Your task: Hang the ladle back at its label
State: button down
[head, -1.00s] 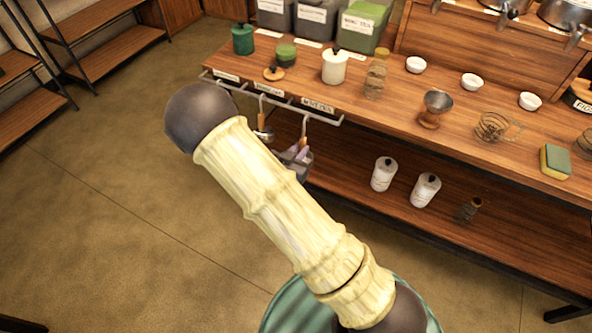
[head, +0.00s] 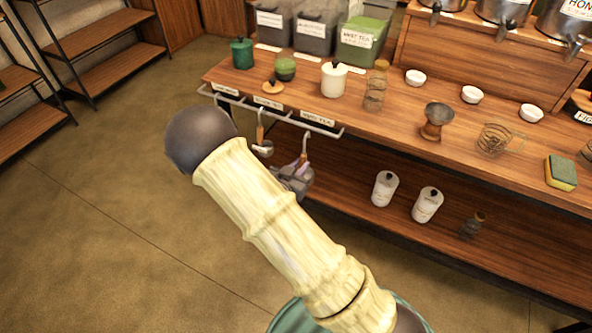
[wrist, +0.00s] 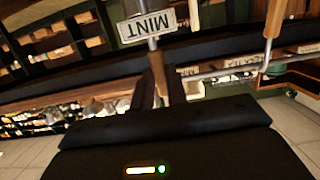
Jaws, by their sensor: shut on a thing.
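My gripper (head: 297,172) is just below the right end of the rail (head: 285,116) on the counter's front edge. It is shut on a ladle with a brown handle (wrist: 158,74), which stands upright between the fingers. In the wrist view the handle's metal top (wrist: 152,44) lies in line with an upside-down "MINT" label (wrist: 147,26). That label also shows in the head view (head: 318,118), above the gripper. I cannot tell whether the hook touches the rail. The held ladle's bowl is hidden.
A second ladle (head: 260,136) hangs on the rail to the left, under the middle label (head: 268,102). A third label (head: 226,90) is farther left. White bottles (head: 385,188) stand on the lower shelf (head: 360,220). My pale arm link covers the middle of the head view.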

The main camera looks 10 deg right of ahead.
jog(key=shift+r+b+x, duration=0.1)
jog(key=shift+r+x, duration=0.15)
jog(key=shift+x, duration=0.9)
jog(key=shift+r+b+x, duration=0.15)
jog(key=shift+r+x, duration=0.1)
jog(key=shift+x, duration=0.9)
jog(key=shift+r+b+x, duration=0.1)
jog(key=shift+r+x, duration=0.1)
jog(key=shift+x, duration=0.95)
jog(key=shift+w+d+f+b, duration=0.15)
jog(key=shift+f+b, duration=0.9)
jog(key=shift+f, duration=0.35)
jog(key=c, duration=1.3)
grip_release()
jog(key=p+v, duration=0.2)
jog(key=v, duration=1.5)
